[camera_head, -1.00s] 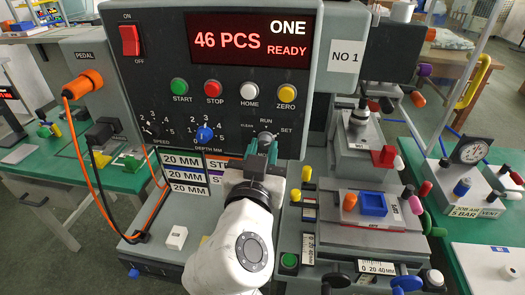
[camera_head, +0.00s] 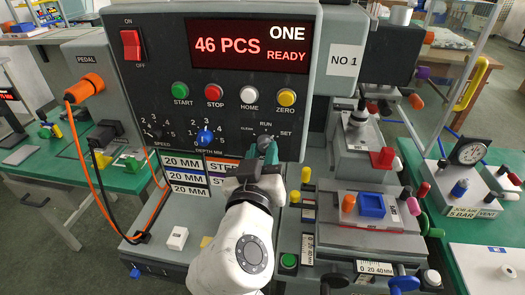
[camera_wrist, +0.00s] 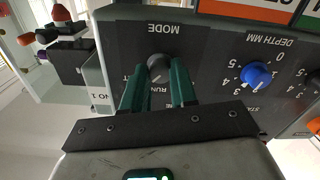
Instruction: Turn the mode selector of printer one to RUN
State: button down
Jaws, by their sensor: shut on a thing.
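The grey mode selector knob (camera_head: 264,141) is on the dark front panel of printer one, below the ZERO button, with CLEAN, RUN and SET around it. My gripper (camera_head: 267,152) is at the knob from below. In the wrist view, the knob (camera_wrist: 159,66) sits between the two green fingers of my gripper (camera_wrist: 159,82), which are shut on it. The RUN label shows just below the knob in that upside-down view. The fingers partly cover the knob and the SET side, and I cannot clearly tell where the pointer stands.
The blue depth knob (camera_head: 205,137) and black speed knob (camera_head: 155,134) are left of the selector. START, STOP, HOME and ZERO buttons run above it. The red display (camera_head: 250,47) reads 46 PCS, ONE, READY. Yellow-tipped posts (camera_head: 306,174) stand right of my wrist.

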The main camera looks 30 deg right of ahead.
jog(key=n+p, duration=0.2)
jog(key=n, duration=0.3)
jog(key=shift+r+p, duration=0.15)
jog(key=shift+p, duration=0.15)
jog(key=shift+n+p, duration=0.7)
jog(key=shift+n, duration=1)
jog(key=c, duration=0.9)
grip_release()
jog(key=shift+s, duration=0.1)
jog(key=b+v, duration=0.1)
jog(key=v, duration=0.9)
jog(key=shift+s+a, duration=0.2)
jog(key=shift+s, duration=0.05)
